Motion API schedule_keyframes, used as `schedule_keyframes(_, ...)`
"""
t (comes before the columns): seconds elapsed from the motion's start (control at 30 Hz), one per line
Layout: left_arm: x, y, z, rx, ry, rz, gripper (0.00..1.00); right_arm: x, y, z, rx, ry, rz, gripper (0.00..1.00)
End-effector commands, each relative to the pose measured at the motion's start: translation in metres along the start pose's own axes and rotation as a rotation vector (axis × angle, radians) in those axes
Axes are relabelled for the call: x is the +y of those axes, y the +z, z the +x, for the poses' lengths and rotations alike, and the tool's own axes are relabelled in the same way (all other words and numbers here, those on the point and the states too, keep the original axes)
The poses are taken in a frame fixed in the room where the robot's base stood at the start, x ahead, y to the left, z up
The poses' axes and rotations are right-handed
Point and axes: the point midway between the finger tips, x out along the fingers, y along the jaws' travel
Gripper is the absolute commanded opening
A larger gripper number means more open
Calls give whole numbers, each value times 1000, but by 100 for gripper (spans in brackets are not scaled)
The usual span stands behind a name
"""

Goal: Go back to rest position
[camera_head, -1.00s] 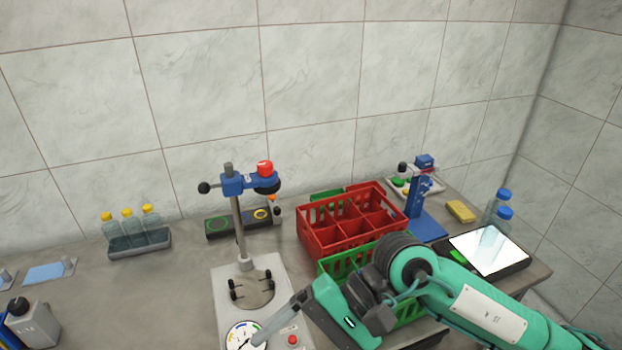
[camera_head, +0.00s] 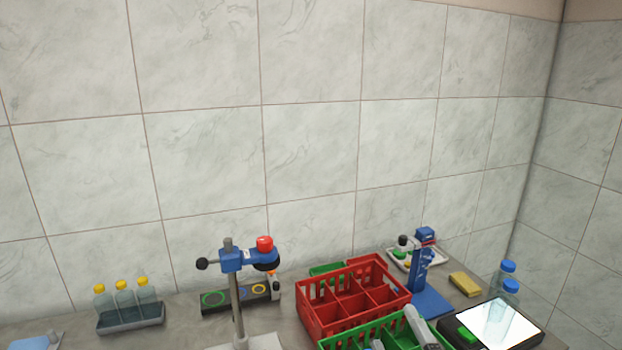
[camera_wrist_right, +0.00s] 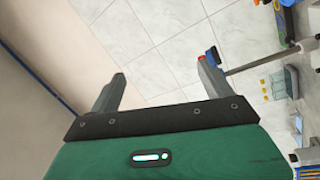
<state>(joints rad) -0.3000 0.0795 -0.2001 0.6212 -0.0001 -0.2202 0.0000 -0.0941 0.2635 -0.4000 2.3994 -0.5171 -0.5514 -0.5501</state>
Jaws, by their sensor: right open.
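My right gripper (camera_head: 398,335) shows only as grey finger parts at the bottom edge of the head view, in front of the green crate (camera_head: 335,342). In the right wrist view my right gripper (camera_wrist_right: 163,68) is open, its two fingers wide apart with nothing between them. The tiled wall lies beyond the fingers in that view. The rest of my right arm is out of the head view. My left gripper is in neither view.
A red divided crate (camera_head: 315,318) stands behind the green crate. A press stand (camera_head: 237,300) with a red knob is left of it. Capped bottles (camera_head: 125,297) stand in a tray at left. A blue stand (camera_head: 420,275), yellow sponge (camera_head: 465,284) and tablet (camera_head: 500,322) are at right.

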Motion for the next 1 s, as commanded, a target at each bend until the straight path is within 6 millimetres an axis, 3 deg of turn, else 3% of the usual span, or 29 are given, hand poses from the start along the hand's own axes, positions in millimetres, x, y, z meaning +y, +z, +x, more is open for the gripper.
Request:
schedule_keyframes(0.1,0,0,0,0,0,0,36,-49,53,-32,-249,-193,237,82)
schedule_keyframes(0.3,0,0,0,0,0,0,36,-124,111,-118,-671,-469,579,82)
schedule_keyframes(0.5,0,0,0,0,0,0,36,-167,128,-199,-994,-645,784,82)
schedule_keyframes(0.77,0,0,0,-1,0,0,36,-192,127,-288,-1327,-803,941,82)
schedule_keyframes(1.0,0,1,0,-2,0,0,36,-254,156,-278,-1325,-811,926,82)
